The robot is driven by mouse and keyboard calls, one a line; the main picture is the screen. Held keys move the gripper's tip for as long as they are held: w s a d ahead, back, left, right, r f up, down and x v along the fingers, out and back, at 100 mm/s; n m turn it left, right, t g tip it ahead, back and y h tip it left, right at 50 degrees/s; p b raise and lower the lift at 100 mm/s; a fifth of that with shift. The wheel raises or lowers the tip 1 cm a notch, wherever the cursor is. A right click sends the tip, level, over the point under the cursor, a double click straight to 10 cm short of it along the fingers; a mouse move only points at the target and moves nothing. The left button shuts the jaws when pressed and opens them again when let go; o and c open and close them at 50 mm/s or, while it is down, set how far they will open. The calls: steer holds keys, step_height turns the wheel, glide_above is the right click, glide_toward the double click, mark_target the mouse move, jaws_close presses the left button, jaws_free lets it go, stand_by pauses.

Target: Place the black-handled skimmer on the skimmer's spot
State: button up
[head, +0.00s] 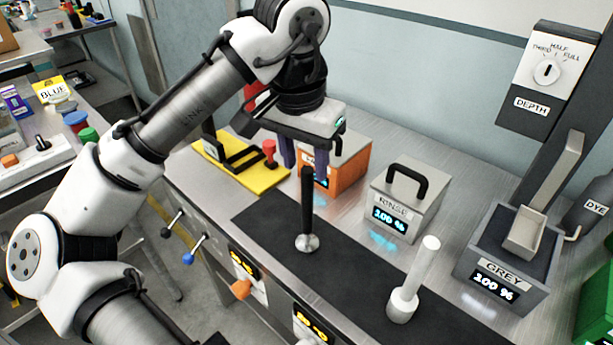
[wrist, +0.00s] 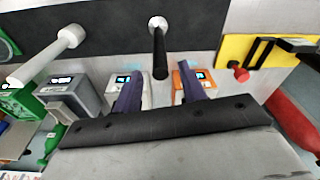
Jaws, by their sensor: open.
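The black-handled skimmer (head: 306,205) stands upright on the dark mat (head: 262,215), its metal head down and its handle up. In the wrist view the skimmer (wrist: 159,50) points toward the gap between my fingers. My gripper (head: 305,170) is open and empty, with purple fingers, near the handle and in front of the orange box. It also shows in the wrist view (wrist: 160,78). I cannot tell which place is the skimmer's spot.
A white-handled tool (head: 412,280) stands on the mat to the right. Behind are the orange box (head: 347,172), the RINSE box (head: 405,205) and the GREY bath (head: 500,265). A yellow plate (head: 262,183) with a black rack and red knob lies left. Mat between the tools is clear.

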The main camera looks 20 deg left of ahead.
step_height(320, 180, up, 6)
steer(key=shift+s+r, duration=0.2)
steer(key=shift+s, duration=0.2)
stand_by(1.4)
